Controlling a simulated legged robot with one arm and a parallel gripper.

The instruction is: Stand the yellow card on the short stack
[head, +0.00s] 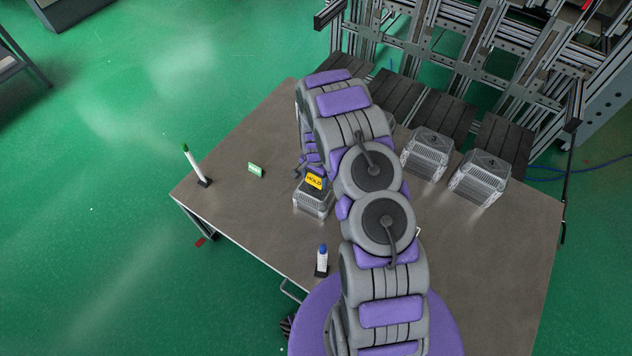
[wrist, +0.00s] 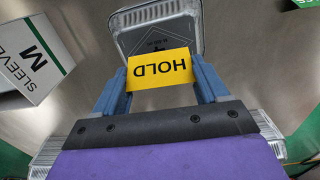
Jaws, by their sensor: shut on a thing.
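The yellow card marked HOLD (head: 315,181) shows in the head view at the top of a foil-tray stack (head: 313,204) near the table's middle. In the wrist view, my gripper (wrist: 160,78) is shut on the yellow card (wrist: 160,69), a blue finger at each side. Its lettering is upside down there. The foil stack's lidded top (wrist: 155,34) lies just beyond and partly behind the card. I cannot tell whether the card touches the lid. In the head view my arm hides most of the gripper.
Two foil stacks (head: 427,153) (head: 480,178) stand to the right. A white SLEEVES box (wrist: 35,55) is at left in the wrist view.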

